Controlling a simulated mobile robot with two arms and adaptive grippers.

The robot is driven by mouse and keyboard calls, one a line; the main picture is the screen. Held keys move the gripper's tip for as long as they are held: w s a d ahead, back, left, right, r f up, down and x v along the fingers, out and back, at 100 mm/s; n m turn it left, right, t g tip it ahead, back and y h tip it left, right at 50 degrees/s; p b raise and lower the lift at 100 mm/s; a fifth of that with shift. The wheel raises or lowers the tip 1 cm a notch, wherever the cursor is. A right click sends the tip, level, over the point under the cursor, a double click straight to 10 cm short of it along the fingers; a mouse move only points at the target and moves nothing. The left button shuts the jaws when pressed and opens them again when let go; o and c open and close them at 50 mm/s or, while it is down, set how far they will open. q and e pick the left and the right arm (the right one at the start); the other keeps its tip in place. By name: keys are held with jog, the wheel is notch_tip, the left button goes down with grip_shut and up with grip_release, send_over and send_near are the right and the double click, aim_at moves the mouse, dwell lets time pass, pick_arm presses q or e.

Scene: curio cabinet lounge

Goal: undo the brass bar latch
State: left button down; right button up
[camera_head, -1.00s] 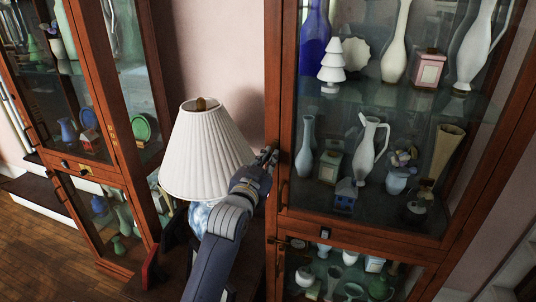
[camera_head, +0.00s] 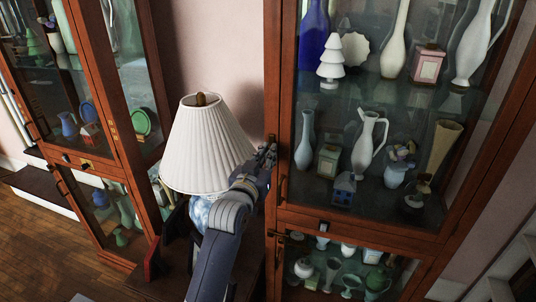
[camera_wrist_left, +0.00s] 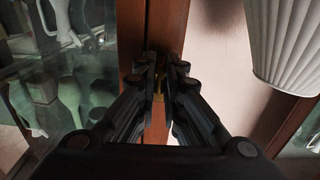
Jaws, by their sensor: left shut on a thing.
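The tall wooden cabinet (camera_head: 362,224) with glass doors stands at the right in the head view. My left gripper (camera_head: 267,155) is at its left front edge, beside the upper door frame. In the left wrist view, the fingers of that gripper (camera_wrist_left: 161,72) are closed together against the wooden edge. A small bit of the brass bar latch (camera_wrist_left: 158,97) shows between them. The fingers hide most of it, so I cannot tell how the bar is turned. My right gripper is not in view.
A pleated white lamp (camera_head: 205,150) stands close to the left of my left forearm. A second glass cabinet (camera_head: 98,60) stands farther left. Vases and figurines fill the shelves behind the glass. Pink wall shows between the cabinets.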

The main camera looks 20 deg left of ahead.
pick_arm(q)
jog(key=c, duration=1.7)
grip_release()
jog(key=shift+a+r, duration=0.1)
jog(key=shift+r, duration=0.2)
jog(key=shift+f, duration=0.15)
jog(key=s, duration=0.7)
jog(key=s+a, duration=0.1)
jog(key=s, duration=0.3)
jog(key=shift+s, duration=0.25)
jog(key=shift+f, duration=0.1)
